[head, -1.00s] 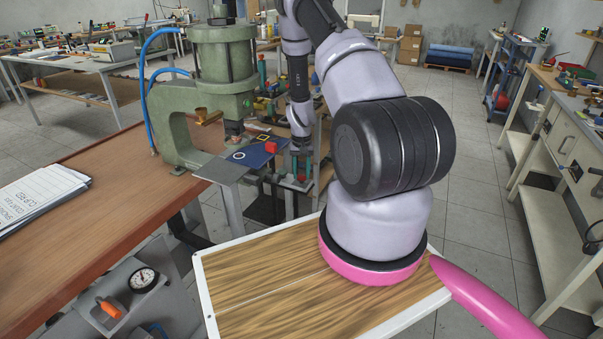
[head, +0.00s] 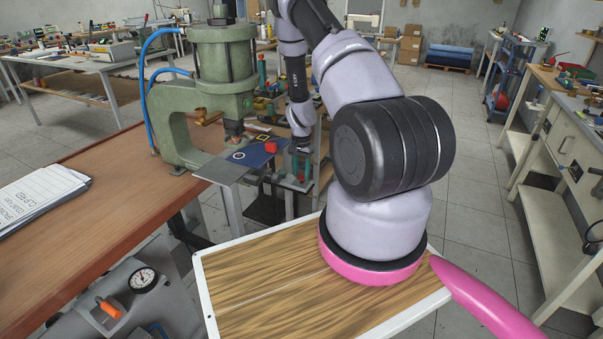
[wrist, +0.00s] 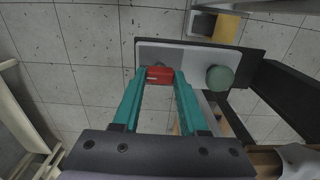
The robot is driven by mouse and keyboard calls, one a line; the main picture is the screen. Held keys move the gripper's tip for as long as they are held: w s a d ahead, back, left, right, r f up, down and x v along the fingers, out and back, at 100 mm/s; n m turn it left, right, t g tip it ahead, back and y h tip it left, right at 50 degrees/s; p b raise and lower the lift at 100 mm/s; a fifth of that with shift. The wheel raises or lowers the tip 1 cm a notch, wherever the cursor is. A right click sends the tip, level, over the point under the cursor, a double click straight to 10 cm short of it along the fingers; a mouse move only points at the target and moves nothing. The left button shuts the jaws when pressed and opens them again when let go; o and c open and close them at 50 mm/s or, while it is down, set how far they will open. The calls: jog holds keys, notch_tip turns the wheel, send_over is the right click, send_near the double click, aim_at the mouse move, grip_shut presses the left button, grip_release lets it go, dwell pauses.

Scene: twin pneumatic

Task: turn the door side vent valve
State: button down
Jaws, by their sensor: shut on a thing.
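My gripper (wrist: 160,82) points down in the wrist view, with its two teal fingers closed on the sides of a red block-shaped piece (wrist: 160,74). This piece is at the near edge of a grey plate (wrist: 190,58). A round green knob (wrist: 219,77) stands to its right, apart from the fingers. In the head view my gripper (head: 297,172) is low beside the press, partly hidden by its own wrist. I cannot tell from the frames whether the red piece is the vent valve's handle.
A green press (head: 222,75) with a blue hose stands on the wooden bench (head: 125,175), left of my arm. A gauge (head: 142,280) and an orange handle (head: 108,307) are at lower left. Open floor is at right.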

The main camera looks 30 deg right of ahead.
aim_at(302, 175)
jog(key=shift+c, duration=2.2)
grip_release()
notch_tip(302, 175, up, 11)
jog(key=shift+f, duration=0.1)
